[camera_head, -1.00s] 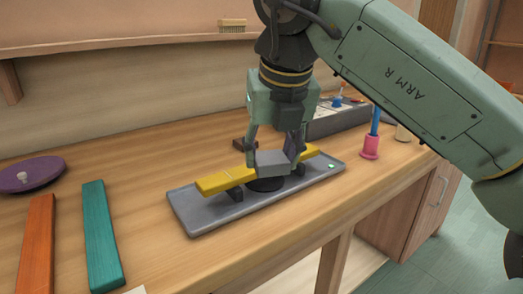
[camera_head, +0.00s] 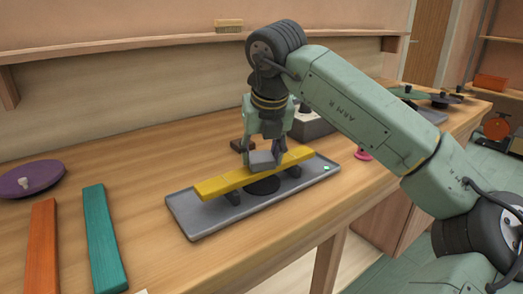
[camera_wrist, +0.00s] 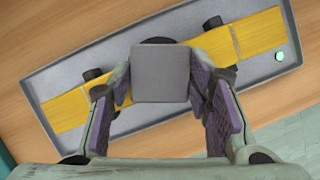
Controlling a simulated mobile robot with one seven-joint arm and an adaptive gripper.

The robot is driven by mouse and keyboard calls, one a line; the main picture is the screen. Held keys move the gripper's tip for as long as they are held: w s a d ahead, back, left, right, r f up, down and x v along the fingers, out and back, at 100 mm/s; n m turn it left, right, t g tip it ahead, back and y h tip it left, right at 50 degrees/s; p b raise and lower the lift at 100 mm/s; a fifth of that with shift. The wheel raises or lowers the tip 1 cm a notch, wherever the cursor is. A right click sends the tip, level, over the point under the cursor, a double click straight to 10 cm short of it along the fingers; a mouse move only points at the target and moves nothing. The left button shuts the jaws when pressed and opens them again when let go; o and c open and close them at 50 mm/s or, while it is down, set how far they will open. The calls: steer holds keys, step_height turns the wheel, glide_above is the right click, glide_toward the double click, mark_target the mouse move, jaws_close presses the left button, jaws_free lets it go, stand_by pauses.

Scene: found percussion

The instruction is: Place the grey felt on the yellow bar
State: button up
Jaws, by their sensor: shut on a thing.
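The yellow bar (camera_head: 222,184) lies across dark supports on a grey tray (camera_head: 205,222); it also shows in the wrist view (camera_wrist: 262,34). My gripper (camera_head: 264,160) is over the middle of the bar, pointing down. It is shut on the grey felt (camera_wrist: 161,74), a square grey block held between the two fingers. In the head view the felt (camera_head: 263,161) appears just over or at the bar's top; I cannot tell whether it touches. In the wrist view the felt hides the middle of the bar.
A teal bar (camera_head: 105,240) and an orange bar (camera_head: 40,250) lie to the left, with a purple disc (camera_head: 30,179) behind them. A small dark block (camera_head: 240,145) sits behind the tray. A dark grey box (camera_head: 312,122) and a pink holder (camera_head: 363,154) stand behind and to the right.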

steer(key=shift+f, duration=0.2)
steer(key=o, duration=0.8)
steer(key=shift+r, duration=0.1)
steer(key=shift+s+r, duration=0.1)
steer(key=shift+r, duration=0.35)
steer(key=v, duration=1.1)
steer(key=shift+s+d+r, duration=0.1)
steer(key=shift+s+r, duration=0.05)
steer(key=shift+s, duration=0.05)
